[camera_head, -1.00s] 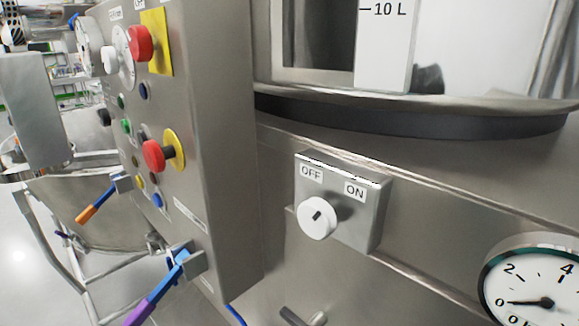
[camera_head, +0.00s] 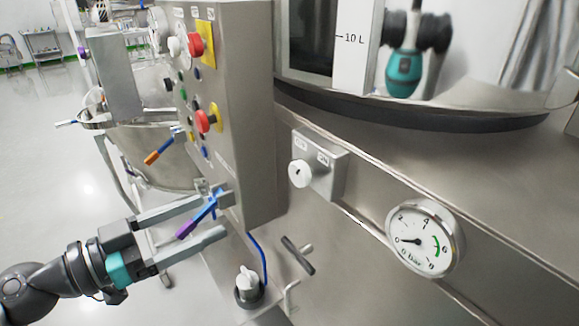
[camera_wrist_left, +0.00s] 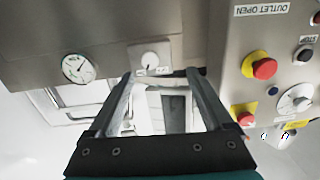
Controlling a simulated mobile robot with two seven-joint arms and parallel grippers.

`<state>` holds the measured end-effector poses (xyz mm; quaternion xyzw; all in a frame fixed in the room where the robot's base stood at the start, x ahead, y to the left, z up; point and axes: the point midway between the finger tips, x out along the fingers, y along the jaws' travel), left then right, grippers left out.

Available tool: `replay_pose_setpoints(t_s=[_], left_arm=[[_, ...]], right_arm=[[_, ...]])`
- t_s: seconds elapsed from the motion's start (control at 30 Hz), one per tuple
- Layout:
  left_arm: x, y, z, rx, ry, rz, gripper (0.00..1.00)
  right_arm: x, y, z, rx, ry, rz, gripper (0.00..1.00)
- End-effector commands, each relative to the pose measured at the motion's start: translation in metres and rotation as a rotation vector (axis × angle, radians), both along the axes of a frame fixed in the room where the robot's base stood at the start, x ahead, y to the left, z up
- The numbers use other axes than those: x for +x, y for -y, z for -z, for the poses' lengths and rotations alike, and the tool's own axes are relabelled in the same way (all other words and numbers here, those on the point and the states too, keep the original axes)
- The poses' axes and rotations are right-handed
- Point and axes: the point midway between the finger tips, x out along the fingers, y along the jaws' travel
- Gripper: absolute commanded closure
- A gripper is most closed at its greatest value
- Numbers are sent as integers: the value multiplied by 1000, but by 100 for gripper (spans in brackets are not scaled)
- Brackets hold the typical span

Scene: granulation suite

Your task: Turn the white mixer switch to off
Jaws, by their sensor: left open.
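The white mixer switch (camera_head: 300,174) is a round knob on a small grey box (camera_head: 326,172) on the steel machine front. OFF and ON labels sit above it, small and blurred now. A short dark mark shows on the knob; its exact direction is hard to tell. In the left wrist view the knob (camera_wrist_left: 150,58) is just beyond the fingertips, a little left of the gap's middle. My left gripper (camera_head: 226,214) is open and empty, left of and below the switch, apart from it. My right gripper is not in view.
A control panel (camera_head: 243,120) with red buttons stands left of the switch. A blue and purple handle (camera_head: 200,215) overlaps my left fingers in the picture.

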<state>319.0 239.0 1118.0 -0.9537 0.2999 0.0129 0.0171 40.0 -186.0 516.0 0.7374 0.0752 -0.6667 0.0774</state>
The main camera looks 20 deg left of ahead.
Motion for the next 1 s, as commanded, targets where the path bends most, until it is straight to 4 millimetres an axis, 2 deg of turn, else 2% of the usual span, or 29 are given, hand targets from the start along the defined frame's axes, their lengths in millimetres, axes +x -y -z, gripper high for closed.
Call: replay_pose_setpoints(t_s=[0.07, 0.2, 1.0], left_arm=[[-6, 10, -16, 4, 30, 36, 16], [-7, 18, -25, 4, 47, 59, 16], [53, 63, -25, 3, 46, 55, 16]], right_arm=[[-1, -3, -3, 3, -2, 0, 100], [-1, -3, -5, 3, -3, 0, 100], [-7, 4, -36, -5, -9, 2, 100]])
